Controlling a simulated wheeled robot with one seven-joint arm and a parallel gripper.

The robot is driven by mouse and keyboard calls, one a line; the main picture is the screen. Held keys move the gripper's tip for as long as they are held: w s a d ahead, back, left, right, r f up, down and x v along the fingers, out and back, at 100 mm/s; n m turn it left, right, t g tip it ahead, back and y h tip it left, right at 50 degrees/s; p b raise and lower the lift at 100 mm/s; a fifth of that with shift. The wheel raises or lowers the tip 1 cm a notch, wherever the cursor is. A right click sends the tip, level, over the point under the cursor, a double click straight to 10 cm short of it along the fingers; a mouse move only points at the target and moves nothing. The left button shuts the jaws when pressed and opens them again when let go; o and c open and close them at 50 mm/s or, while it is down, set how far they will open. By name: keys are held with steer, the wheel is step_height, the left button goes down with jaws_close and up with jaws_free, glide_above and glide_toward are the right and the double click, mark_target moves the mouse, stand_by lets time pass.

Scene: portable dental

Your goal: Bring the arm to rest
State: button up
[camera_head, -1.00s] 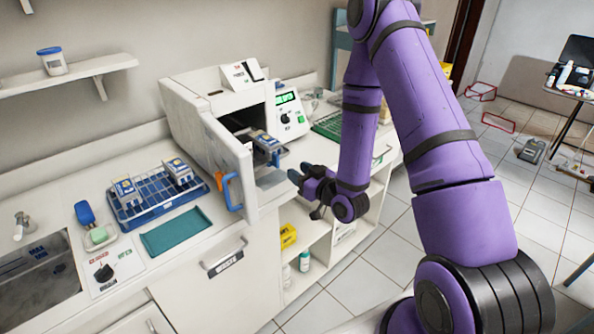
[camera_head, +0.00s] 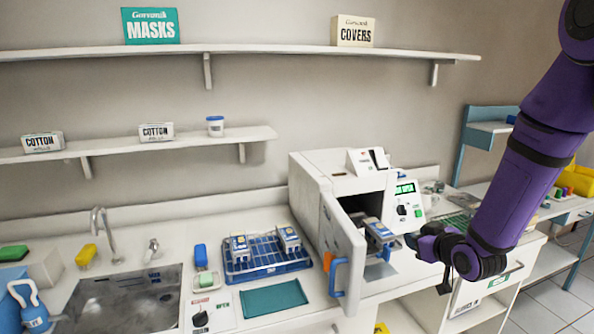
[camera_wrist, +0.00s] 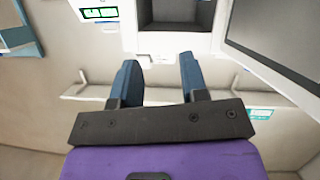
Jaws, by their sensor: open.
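My purple arm (camera_head: 535,165) reaches down from the upper right in the head view. My gripper (camera_head: 412,240) is at its lower end, in front of the white sterilizer (camera_head: 313,200) and to the right of its open door (camera_head: 345,262). In the wrist view my gripper (camera_wrist: 160,75) shows two blue fingers spread apart with nothing between them. A pack on a tray (camera_head: 378,232) sticks out of the sterilizer's opening, just left of the fingertips in the head view. I cannot tell whether the fingers touch it, but nothing shows between them.
A blue wire rack (camera_head: 265,267) with two packs stands left of the sterilizer. A teal mat (camera_head: 273,298) lies in front of it. A sink (camera_head: 120,302) is at the left. Wall shelves (camera_head: 240,52) hold boxes above. Floor (camera_head: 555,300) shows at the lower right.

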steer(key=s+d+r+m+g+h, duration=0.2)
steer(key=s+r+g+h, duration=0.2)
steer(key=s+r, duration=0.8)
steer(key=s+a+r+m+g, duration=0.1)
steer(key=s+r, duration=0.3)
steer(key=s, duration=0.6)
steer(key=s+a+r+m+g, duration=0.1)
steer(key=s+r+g, duration=0.2)
steer(key=s, duration=0.7)
step_height(320, 180, up, 2)
steer(key=shift+r+m+y, duration=0.15)
steer(key=shift+m+y, duration=0.15)
steer(key=shift+y, duration=0.1)
steer(key=shift+w+a, duration=0.15)
